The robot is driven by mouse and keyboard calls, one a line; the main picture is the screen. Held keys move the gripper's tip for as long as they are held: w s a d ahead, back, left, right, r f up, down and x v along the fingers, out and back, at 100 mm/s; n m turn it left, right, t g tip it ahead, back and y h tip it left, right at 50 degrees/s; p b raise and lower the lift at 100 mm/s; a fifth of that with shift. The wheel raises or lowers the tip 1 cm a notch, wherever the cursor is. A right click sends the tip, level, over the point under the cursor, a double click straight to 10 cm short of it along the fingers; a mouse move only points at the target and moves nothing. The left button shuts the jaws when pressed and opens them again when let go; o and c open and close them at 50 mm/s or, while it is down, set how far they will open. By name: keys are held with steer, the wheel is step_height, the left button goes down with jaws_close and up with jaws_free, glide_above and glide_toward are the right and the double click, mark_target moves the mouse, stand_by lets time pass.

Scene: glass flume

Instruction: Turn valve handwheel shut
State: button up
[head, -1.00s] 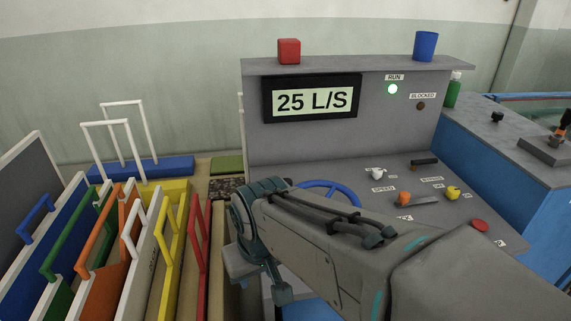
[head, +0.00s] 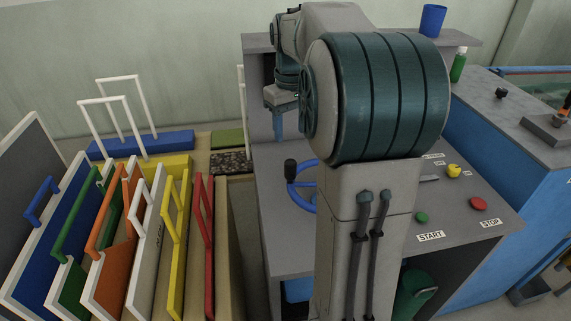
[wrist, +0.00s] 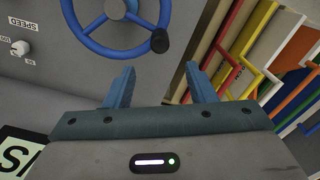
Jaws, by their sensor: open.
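The valve handwheel is a blue ring with spokes and a black knob on its rim. In the head view the handwheel (head: 298,198) shows only its left part, with the knob at its upper left; my arm hides the rest. In the wrist view the handwheel (wrist: 118,45) lies at the top, beyond the fingers, with the black knob (wrist: 159,41) on its right side. My gripper (wrist: 157,88) is open, its two blue fingers apart with nothing between them. The fingertips are apart from the wheel and knob. In the head view my gripper (head: 277,122) is partly hidden above the console.
Colored framed panels with handles (head: 115,235) stand in a rack left of the console. A red stop button (head: 479,203) and green start button (head: 421,217) sit on the console's right. A blue cup (head: 433,20) and green bottle (head: 458,66) stand behind.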

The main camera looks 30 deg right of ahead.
mark_target(290, 171)
step_height(290, 171, down, 14)
steer(key=shift+r, duration=0.2)
stand_by(0.4)
steer(key=shift+a, duration=0.1)
jaws_close()
